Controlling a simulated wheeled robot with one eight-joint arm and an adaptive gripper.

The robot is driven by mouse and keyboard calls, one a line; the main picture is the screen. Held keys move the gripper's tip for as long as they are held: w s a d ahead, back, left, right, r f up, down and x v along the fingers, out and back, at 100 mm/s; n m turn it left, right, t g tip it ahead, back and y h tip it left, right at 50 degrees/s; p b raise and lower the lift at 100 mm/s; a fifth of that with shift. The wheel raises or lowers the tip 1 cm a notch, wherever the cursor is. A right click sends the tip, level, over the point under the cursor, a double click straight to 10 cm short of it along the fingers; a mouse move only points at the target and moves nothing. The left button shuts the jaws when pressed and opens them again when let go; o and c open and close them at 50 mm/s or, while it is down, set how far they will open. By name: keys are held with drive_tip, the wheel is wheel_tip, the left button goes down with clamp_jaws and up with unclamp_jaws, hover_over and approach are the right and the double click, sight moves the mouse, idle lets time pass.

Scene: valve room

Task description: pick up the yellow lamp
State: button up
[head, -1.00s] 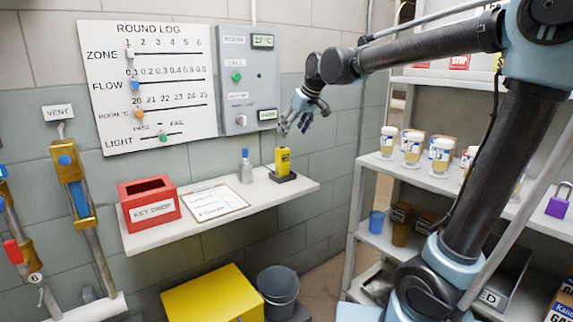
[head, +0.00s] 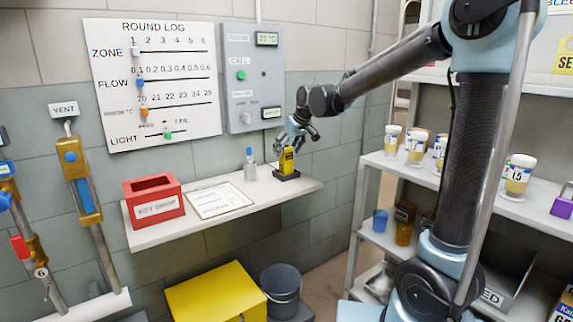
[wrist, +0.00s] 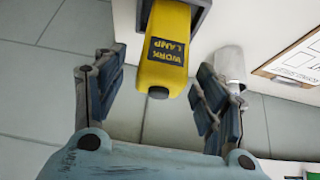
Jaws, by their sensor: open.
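The yellow lamp (head: 287,162) stands upright in a dark base (head: 286,175) near the right end of the wall shelf. In the wrist view the yellow lamp (wrist: 166,48) bears a black label reading "WORK LAMP" and has a dark knob at its near end. My gripper (head: 293,143) is at the lamp's top in the head view. In the wrist view my gripper (wrist: 158,92) is open, with one finger on each side of the lamp's near end. Gaps show between the fingers and the lamp. The dark base is partly cut off in the wrist view.
On the shelf (head: 237,216) are a red key drop box (head: 153,199), a clipboard (head: 214,200) and a small bottle (head: 249,166) left of the lamp. A grey wall panel (head: 252,78) is behind. A storage rack (head: 345,262) stands to the right.

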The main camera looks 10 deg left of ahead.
drive_tip(key=shift+x, duration=2.6)
drive_tip(key=shift+w+a+r, duration=0.1)
drive_tip(key=shift+c, duration=0.2)
drive_tip(key=c, duration=1.3)
